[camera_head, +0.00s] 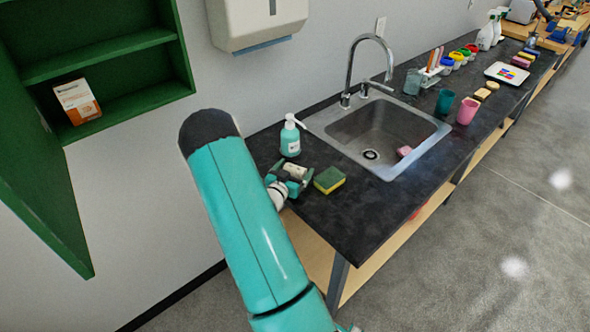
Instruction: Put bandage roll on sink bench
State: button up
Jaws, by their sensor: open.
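My arm reaches up from the bottom and bends down to the near left corner of the sink bench (352,218), a dark counter. My gripper (290,177) is open and low over this corner, partly hidden behind my arm. A small whitish roll, which looks like the bandage roll (296,170), shows at the gripper's fingers. I cannot tell if it touches the fingers or rests fully on the counter.
A teal soap bottle (290,138) stands just behind my gripper, and a green-yellow sponge (329,180) lies to its right. The sink (385,135) is beyond. A green cabinet (110,52) hangs open at left, holding a box (77,101). Cups (467,110) stand farther right.

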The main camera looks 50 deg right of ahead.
jog(key=s+a, duration=0.2)
jog(key=a, duration=0.9)
jog(key=w+a+r+n+t+y, duration=0.2)
jog(key=w+a+r+t+y, duration=0.45)
jog(key=w+a, duration=0.5)
jog(key=w+a+r+n+y, duration=0.1)
jog(key=a+r+n+y, duration=0.5)
jog(key=a+r, duration=0.55)
jog(key=s+a+r+n+g+y, duration=0.1)
jog(key=s+a+r+n+y, duration=0.1)
jog(key=s+a+r+y, duration=0.3)
jog(key=s+a+r+n, duration=0.2)
jog(key=s+a, duration=0.1)
jog(key=a, duration=0.3)
jog(key=s+a+r+n+g, duration=0.1)
jog(key=s+n, duration=0.1)
jog(key=s, duration=0.5)
jog(key=s+a+r+n+g, duration=0.1)
jog(key=s+r+n+g, duration=0.1)
jog(key=s, duration=0.5)
jog(key=shift+a, duration=0.35)
jog(key=shift+r, duration=0.1)
